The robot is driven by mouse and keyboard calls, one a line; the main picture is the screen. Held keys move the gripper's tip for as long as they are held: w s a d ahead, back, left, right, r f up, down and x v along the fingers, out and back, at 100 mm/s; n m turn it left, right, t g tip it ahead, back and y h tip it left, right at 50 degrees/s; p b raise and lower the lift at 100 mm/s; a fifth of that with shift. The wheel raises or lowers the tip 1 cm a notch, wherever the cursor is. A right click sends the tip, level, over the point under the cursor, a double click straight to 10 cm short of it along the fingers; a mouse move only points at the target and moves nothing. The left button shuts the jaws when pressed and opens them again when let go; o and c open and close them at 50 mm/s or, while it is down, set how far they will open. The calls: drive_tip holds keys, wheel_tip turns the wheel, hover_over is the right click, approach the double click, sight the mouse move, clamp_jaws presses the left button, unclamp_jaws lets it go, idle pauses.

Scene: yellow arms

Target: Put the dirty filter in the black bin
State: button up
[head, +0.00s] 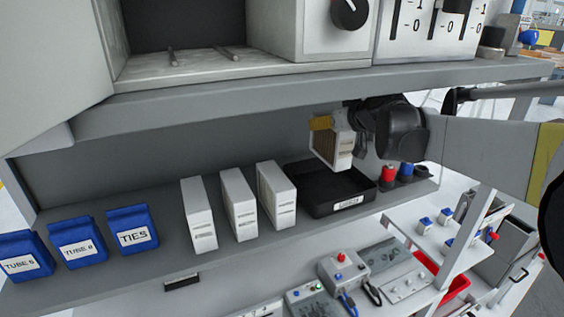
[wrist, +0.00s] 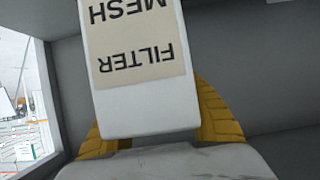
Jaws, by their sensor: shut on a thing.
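My gripper (head: 338,122), with yellow fingertips, is shut on a white-framed filter (head: 332,147) with a brownish, dirty-looking face. The filter is held upright in the air. In the wrist view the filter (wrist: 140,100) is between the yellow finger pads, and its label reads "FILTER MESH" upside down. The black bin (head: 322,209) is a low open tray with a small label on its front, on the shelf. In the head view the filter appears just above the bin's back part; the exact height gap is hard to tell. The bin's inside is partly hidden by the filter.
Several white filter-like boxes stand left of the bin, the nearest being a white box (head: 276,193). Red and blue capped items (head: 389,176) stand right of the bin. An upper shelf (head: 290,95) overhangs closely.

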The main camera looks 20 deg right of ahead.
sight(345, 155)
drive_tip(key=f, duration=0.2)
drive_tip(key=s+f, duration=0.1)
drive_tip(key=f, duration=0.1)
drive_tip(key=shift+f+b, duration=0.25)
drive_tip(key=shift+b, duration=0.1)
drive_tip(key=shift+w+f+b, duration=0.15)
drive_tip(key=shift+f+b, duration=0.15)
drive_tip(key=shift+f, duration=2.1)
drive_tip(key=shift+f, duration=0.2)
drive_tip(key=o, duration=1.3)
drive_tip(key=shift+c, duration=0.2)
drive_tip(key=shift+r, duration=0.15)
drive_tip(key=shift+r, duration=0.2)
drive_tip(key=p+v, duration=0.1)
drive_tip(key=v, duration=1.1)
drive_tip(key=shift+f, duration=0.2)
